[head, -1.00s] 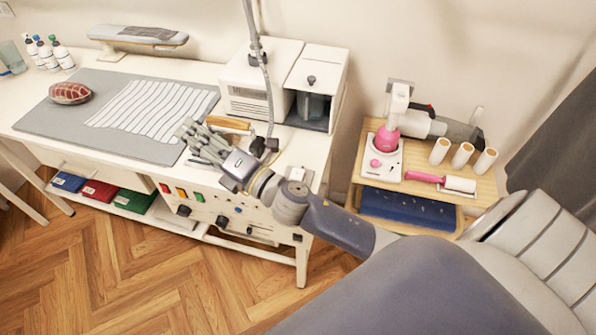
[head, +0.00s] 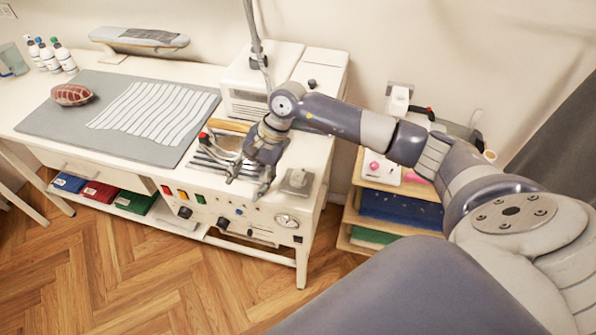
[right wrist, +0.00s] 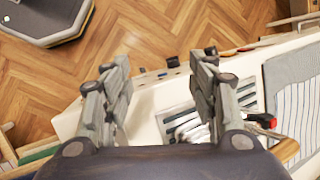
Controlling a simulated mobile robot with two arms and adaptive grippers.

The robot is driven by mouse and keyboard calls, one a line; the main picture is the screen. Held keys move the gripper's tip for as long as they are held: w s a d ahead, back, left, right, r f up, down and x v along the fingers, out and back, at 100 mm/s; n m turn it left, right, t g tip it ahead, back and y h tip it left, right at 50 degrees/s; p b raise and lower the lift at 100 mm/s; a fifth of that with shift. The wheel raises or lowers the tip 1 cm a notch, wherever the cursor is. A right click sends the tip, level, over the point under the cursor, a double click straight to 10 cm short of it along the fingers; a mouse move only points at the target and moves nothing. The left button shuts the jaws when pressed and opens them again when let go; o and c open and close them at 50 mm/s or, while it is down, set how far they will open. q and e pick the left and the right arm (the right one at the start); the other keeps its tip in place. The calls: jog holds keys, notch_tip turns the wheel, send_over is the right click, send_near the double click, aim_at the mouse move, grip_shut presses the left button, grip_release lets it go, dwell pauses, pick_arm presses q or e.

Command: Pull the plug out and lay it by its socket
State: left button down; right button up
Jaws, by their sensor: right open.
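I cannot make out a plug for certain. A small grey square fitting with a raised knob (head: 297,181) sits on the bench top near its right front corner; whether it is the socket with the plug in it, I cannot tell. My right gripper (head: 248,183) is left of this fitting, pointing down over the bench's front part, with its fingers apart. In the right wrist view the gripper (right wrist: 160,65) is open, with nothing between its fingers. My left gripper is not in view.
A slatted metal rest with a red-tipped handle (head: 203,136) is close to the right gripper's left. A white machine (head: 262,75) stands behind, with a grey hose (head: 256,40) above. The bench front carries coloured switches and knobs (head: 183,212). A wooden shelf unit (head: 355,215) stands right.

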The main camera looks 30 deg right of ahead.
aim_at(298, 176)
jog(key=d+h, duration=0.1)
jog(key=d, duration=0.3)
jog(key=d+r+n+h, duration=0.1)
jog(key=d+h, duration=0.1)
jog(key=d, duration=0.3)
jog(key=d+g+h, duration=0.1)
jog(key=d+h, duration=0.1)
jog(key=d, duration=0.3)
jog(key=shift+d+r+n, duration=0.2)
jog(key=shift+d+n, duration=0.05)
jog(key=shift+n, duration=0.15)
jog(key=shift+a+f+b, duration=0.1)
jog(key=shift+f+b, duration=0.3)
jog(key=shift+f, duration=0.5)
notch_tip(298, 176, down, 6)
jog(key=b, duration=0.4)
jog(key=shift+f+b, duration=0.65)
jog(key=shift+b, duration=0.1)
jog(key=shift+b, duration=0.5)
